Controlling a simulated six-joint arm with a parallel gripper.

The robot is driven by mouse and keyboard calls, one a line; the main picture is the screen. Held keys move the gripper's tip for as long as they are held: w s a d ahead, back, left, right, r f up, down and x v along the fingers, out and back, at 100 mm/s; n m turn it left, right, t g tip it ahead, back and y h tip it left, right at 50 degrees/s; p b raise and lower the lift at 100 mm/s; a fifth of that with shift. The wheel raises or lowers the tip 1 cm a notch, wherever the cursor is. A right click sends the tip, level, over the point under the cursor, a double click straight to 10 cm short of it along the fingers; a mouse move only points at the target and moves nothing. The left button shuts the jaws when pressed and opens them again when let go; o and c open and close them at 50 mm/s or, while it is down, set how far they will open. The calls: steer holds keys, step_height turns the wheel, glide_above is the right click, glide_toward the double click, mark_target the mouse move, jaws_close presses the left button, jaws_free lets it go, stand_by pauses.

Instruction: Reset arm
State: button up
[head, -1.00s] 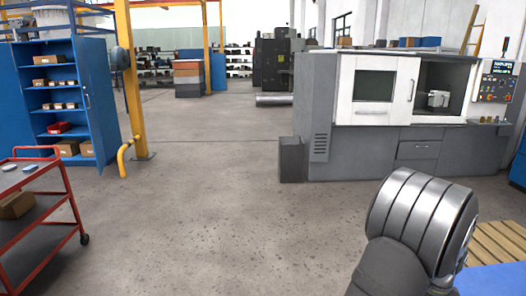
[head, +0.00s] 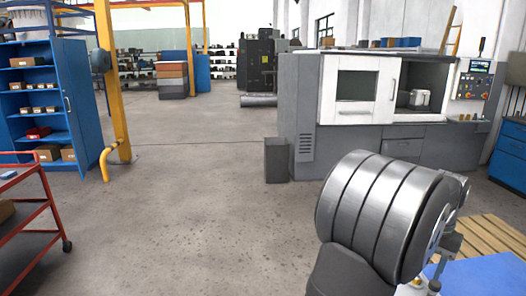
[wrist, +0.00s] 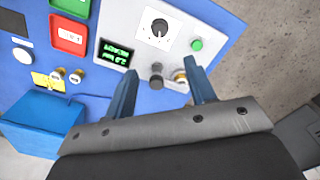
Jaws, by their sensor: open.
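In the wrist view my gripper (wrist: 162,70) is open, with its two blue-grey fingers apart and nothing held between them. The fingers point at a blue control panel (wrist: 75,95). A dark knob (wrist: 156,82) and a brass fitting (wrist: 180,77) show between the fingers; I cannot tell how far the fingertips are from them. Above are a white plate with a black dial (wrist: 159,28), a green button (wrist: 197,45) and a lit green display (wrist: 116,53). In the head view my grey arm fills the lower right, and its fingers cannot be made out.
The panel's blue surface (head: 490,278) shows at the lower right, with a wooden pallet (head: 490,236) behind it. A grey-white machine (head: 300,118) stands behind my arm. A red cart (head: 35,232) and a blue cabinet (head: 85,105) are at left. The middle floor is clear.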

step_height(320, 180, down, 16)
steer(key=shift+f, duration=0.2)
steer(key=n, duration=0.3)
steer(key=shift+n, duration=0.4)
steer(key=n, duration=0.4)
step_height(320, 180, up, 10)
steer(key=shift+f, duration=0.1)
steer(key=o, duration=1.1)
steer(key=s+r+n+t, duration=0.1)
steer(key=s+r+t, duration=0.1)
steer(key=r, duration=0.7)
steer(key=s+r+n+t, duration=0.1)
steer(key=s+r+t, duration=0.1)
steer(key=r, duration=0.8)
steer(key=x, duration=0.9)
steer(key=shift+w+f+t, duration=0.15)
steer(key=shift+w+t, duration=0.15)
steer(key=shift+w, duration=0.2)
